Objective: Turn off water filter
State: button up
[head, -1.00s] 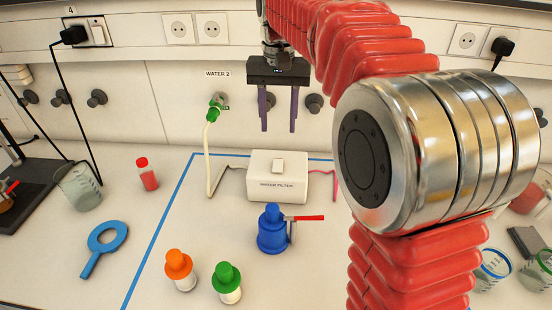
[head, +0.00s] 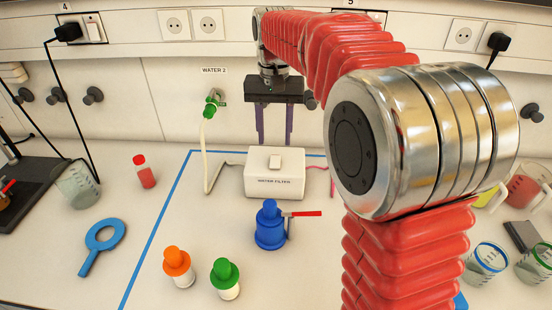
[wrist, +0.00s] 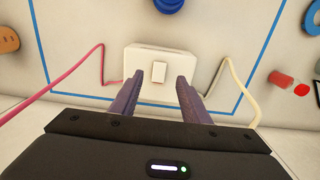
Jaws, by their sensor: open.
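The water filter (head: 274,184) is a white box with a printed label and a pale rocker switch (head: 273,162) on its top. It stands inside a blue taped outline on the bench. My gripper (head: 273,140) points down behind and above the box, its two purple fingers apart and empty. In the wrist view the filter (wrist: 152,62) lies beyond the fingertips (wrist: 158,82), and the switch (wrist: 159,72) shows between them. The gripper does not appear to touch the switch. I cannot tell which way the rocker is set.
A green tap (head: 212,104) under the WATER 2 label feeds a pale hose (head: 207,160) to the filter's left. Orange-capped (head: 178,266) and green-capped (head: 225,278) bottles stand nearer.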

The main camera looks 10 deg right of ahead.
aim_at(275, 166)
notch_tip(275, 166, down, 8)
jog(key=shift+f, duration=0.25)
jog(key=shift+c, duration=0.5)
